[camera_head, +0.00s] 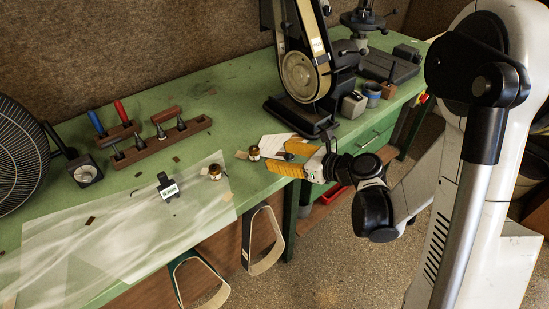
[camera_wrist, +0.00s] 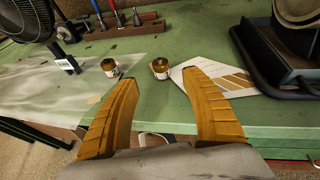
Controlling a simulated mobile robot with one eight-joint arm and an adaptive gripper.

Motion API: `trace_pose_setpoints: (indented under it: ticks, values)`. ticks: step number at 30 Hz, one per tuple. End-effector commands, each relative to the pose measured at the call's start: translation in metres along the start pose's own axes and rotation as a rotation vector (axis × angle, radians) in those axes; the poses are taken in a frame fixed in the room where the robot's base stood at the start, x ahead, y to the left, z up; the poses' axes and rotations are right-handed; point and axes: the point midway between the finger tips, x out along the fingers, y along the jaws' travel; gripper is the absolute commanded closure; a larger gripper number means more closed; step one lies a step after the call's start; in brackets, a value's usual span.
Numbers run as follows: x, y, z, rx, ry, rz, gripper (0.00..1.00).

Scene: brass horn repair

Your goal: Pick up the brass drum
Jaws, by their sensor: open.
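Two small drum-like cylinders with brass-coloured upper parts and pale lower bands stand upright on the green bench; I cannot tell which is the brass drum. One stands beside a printed sheet (camera_head: 254,153), and the wrist view shows it just beyond my fingertips (camera_wrist: 160,69). The other stands on the clear plastic sheet to the left (camera_head: 214,172), and it also shows in the wrist view (camera_wrist: 109,68). My gripper (camera_head: 280,158) has yellow ribbed fingers, spread apart and empty, at the bench's front edge. It also shows in the wrist view (camera_wrist: 154,83), touching neither cylinder.
A belt sander (camera_head: 300,75) stands behind my gripper. The white printed sheet (camera_wrist: 235,80) lies by the right finger. A wooden tool rack (camera_head: 160,140), a black-and-white labelled item (camera_head: 168,187) and a fan (camera_head: 22,155) are left.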

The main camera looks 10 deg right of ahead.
Motion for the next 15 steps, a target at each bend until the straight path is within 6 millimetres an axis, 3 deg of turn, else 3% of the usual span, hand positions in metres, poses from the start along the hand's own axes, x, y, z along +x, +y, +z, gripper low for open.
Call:
trace_pose_setpoints:
  ticks: [9,15]
  values:
    - [0.048,0.001,-0.002,0.023,-0.008,0.004,0.44]
    - [0.061,0.001,-0.001,0.022,-0.008,0.003,0.44]
